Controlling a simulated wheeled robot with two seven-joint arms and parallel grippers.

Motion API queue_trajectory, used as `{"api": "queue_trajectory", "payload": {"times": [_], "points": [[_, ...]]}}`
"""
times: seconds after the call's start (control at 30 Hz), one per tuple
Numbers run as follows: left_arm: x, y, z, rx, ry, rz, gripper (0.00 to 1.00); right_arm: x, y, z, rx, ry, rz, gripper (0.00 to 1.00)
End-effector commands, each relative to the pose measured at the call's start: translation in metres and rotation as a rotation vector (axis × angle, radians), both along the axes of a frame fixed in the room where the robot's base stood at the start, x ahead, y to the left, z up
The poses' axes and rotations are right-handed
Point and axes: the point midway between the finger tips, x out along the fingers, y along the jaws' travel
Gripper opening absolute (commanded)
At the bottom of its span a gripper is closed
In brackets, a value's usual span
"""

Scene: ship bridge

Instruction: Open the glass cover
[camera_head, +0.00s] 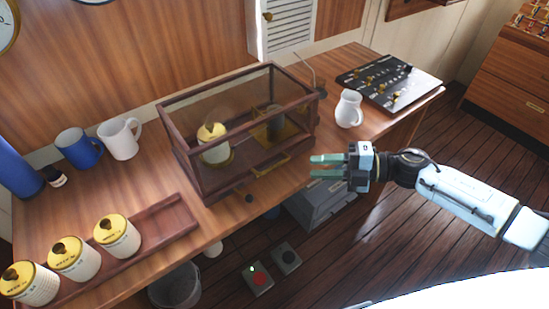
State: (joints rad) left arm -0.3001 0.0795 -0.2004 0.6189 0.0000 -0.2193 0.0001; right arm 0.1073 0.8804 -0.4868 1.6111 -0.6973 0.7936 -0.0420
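The glass cover (187,103) is a dark wood-framed box with clear panes, standing on the wooden desk in the middle of the head view. It looks closed. Through the glass I see a white canister with a yellow lid (214,143) and a dark cylinder on a brass-coloured base (274,122). A small dark knob (249,198) sits low by the cover's front edge. My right gripper (312,166) is to the right of the cover's front right corner, pointing left at it. Its two fingers are apart with nothing between them. My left gripper is out of view.
A white jug (349,108) and a black switch panel (388,82) are right of the cover. Blue and white mugs (119,138) stand to its left. A grey box (320,205) is below the desk.

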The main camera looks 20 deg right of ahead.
Motion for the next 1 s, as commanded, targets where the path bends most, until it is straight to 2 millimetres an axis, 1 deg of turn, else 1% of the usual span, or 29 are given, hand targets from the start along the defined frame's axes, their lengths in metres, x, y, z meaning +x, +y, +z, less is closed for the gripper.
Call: {"api": "queue_trajectory", "payload": {"times": [0.03,0.1,0.3,0.4,0.5,0.7,0.97,1.0], "points": [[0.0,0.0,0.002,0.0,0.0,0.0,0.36,0.005,0.01,0.0,0.005,-0.003,-0.001,0.29],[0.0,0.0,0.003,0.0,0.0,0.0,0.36,0.011,0.024,-0.002,0.006,-0.002,0.0,0.29],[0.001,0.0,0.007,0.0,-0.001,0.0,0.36,0.03,0.062,-0.008,0.006,-0.001,-0.004,0.29],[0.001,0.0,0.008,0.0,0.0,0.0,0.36,0.036,0.077,-0.01,0.006,-0.001,-0.003,0.29],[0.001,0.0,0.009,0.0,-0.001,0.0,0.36,0.041,0.088,-0.013,0.005,0.001,-0.005,0.29],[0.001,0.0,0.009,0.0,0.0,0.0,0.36,0.046,0.098,-0.016,0.002,0.001,-0.006,0.29],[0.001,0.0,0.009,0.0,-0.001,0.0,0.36,0.046,0.099,-0.016,0.002,0.001,-0.006,0.29],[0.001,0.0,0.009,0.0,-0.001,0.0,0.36,0.046,0.099,-0.016,0.002,0.001,-0.006,0.24]]}}
